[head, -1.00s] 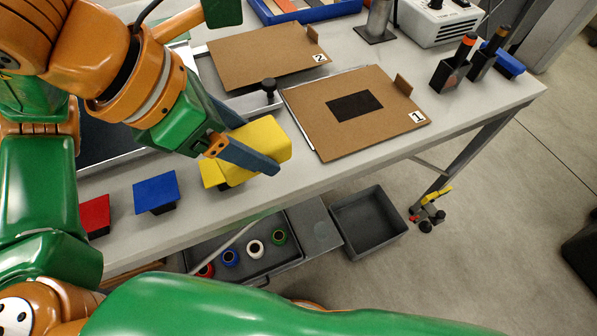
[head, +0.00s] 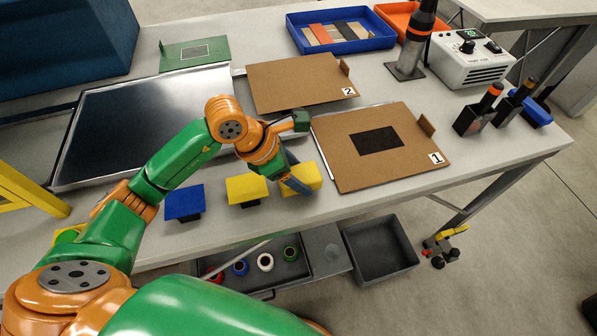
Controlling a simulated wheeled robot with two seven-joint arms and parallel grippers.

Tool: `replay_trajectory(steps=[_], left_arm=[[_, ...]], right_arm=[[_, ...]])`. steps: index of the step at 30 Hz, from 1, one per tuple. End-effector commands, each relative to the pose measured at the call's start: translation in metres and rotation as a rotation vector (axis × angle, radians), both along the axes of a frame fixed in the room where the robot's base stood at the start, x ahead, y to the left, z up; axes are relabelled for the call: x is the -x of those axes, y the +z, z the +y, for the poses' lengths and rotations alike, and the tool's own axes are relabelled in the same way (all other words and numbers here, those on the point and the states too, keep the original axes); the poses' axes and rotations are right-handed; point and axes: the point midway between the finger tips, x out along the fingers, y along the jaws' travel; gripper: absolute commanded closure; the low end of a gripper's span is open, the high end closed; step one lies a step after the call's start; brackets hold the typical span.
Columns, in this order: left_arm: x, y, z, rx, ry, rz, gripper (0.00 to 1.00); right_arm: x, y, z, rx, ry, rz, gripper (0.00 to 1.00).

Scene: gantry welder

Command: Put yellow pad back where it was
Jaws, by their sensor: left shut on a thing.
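My left gripper (head: 292,181) is shut on a plain yellow block (head: 312,175), held over the front part of the table, just left of board 1. One dark finger lies across its near side; part of the block is hidden. A second yellow pad (head: 247,189) on a black foot stands on the table just left of the gripper. A blue pad (head: 183,202) of the same kind stands left of it. I cannot tell whether the held block touches the table. My right gripper is not in view.
Brown board 1 (head: 410,165) with a black patch lies right of the gripper; brown board 2 (head: 285,88) lies behind. A dark panel (head: 140,120) is at left. A grey bin (head: 380,250) and a tray of several rings (head: 290,270) are below the table edge.

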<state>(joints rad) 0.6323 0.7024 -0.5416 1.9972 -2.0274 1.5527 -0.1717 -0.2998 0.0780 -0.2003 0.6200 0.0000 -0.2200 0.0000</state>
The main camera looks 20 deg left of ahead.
Motion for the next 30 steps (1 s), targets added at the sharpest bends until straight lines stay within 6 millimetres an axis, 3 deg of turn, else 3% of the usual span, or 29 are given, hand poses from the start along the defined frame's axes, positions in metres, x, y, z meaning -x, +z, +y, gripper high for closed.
replay_trajectory(steps=[2,14,15,18,26,28,30], left_arm=[[0.001,-0.007,0.000,0.001,0.001,0.005,0.77],[0.000,-0.016,0.000,0.001,0.000,-0.002,0.77],[0.000,-0.015,0.000,0.002,0.000,-0.001,0.27],[0.000,-0.014,0.000,0.002,0.000,-0.001,0.02],[0.000,-0.014,0.000,0.002,0.001,-0.001,0.02],[0.000,-0.007,0.000,0.002,0.001,-0.001,0.02],[0.002,0.000,0.005,0.001,0.002,-0.006,0.02]], right_arm=[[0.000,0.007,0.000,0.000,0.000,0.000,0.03],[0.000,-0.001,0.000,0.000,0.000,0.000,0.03],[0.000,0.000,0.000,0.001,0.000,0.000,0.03],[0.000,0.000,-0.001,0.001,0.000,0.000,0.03],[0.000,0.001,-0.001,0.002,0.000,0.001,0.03],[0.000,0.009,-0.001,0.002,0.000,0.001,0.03],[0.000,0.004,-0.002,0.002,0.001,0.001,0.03]])
